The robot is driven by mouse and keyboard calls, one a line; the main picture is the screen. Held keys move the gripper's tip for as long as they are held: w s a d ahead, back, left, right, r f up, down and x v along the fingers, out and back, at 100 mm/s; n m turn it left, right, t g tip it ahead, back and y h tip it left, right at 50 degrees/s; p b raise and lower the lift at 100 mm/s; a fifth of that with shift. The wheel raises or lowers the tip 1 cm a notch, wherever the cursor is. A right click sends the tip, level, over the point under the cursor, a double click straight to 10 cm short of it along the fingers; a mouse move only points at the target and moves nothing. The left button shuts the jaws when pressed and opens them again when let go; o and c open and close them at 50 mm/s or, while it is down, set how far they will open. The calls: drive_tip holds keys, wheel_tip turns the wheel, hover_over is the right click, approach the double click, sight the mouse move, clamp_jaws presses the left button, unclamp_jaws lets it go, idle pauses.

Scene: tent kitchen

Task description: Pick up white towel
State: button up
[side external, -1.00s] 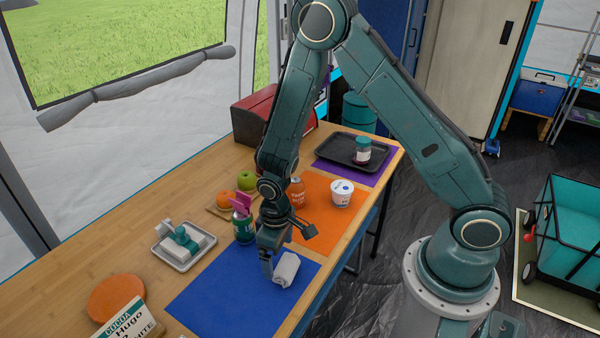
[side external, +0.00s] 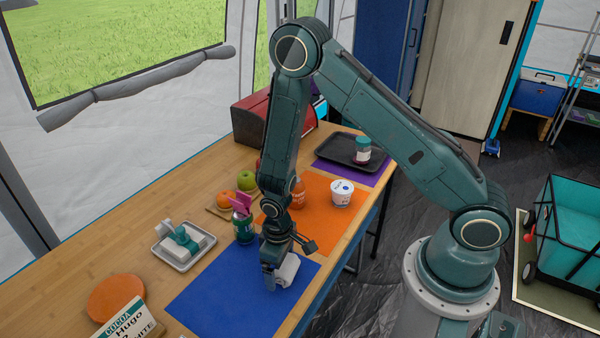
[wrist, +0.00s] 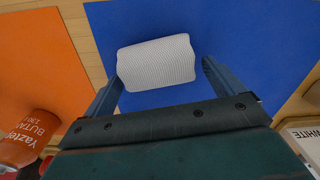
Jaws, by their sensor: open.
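The white towel (side external: 287,270) is rolled up and lies on the blue mat (side external: 215,298). In the wrist view the towel (wrist: 156,62) lies crosswise, partly between the two open fingers. My gripper (side external: 270,282) is low over the mat, pointing down, and hides part of the towel in the side view. In the wrist view my gripper (wrist: 160,75) has one finger close to the towel's left end, and the right finger stands a little apart from its right end. I cannot tell whether the left finger touches it.
A green can with pink items (side external: 243,226) stands close to the arm. An orange can (side external: 297,193) and a white tub (side external: 342,193) stand on the orange mat (side external: 325,228). A tray with a white block (side external: 184,246) lies to the left. Much of the blue mat is clear.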

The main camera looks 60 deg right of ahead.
drive_tip(key=c, duration=1)
drive_tip(key=shift+r, duration=0.2)
drive_tip(key=shift+c, duration=0.2)
wheel_tip(320, 180, up, 20)
drive_tip(key=shift+f, duration=0.2)
idle(0.6)
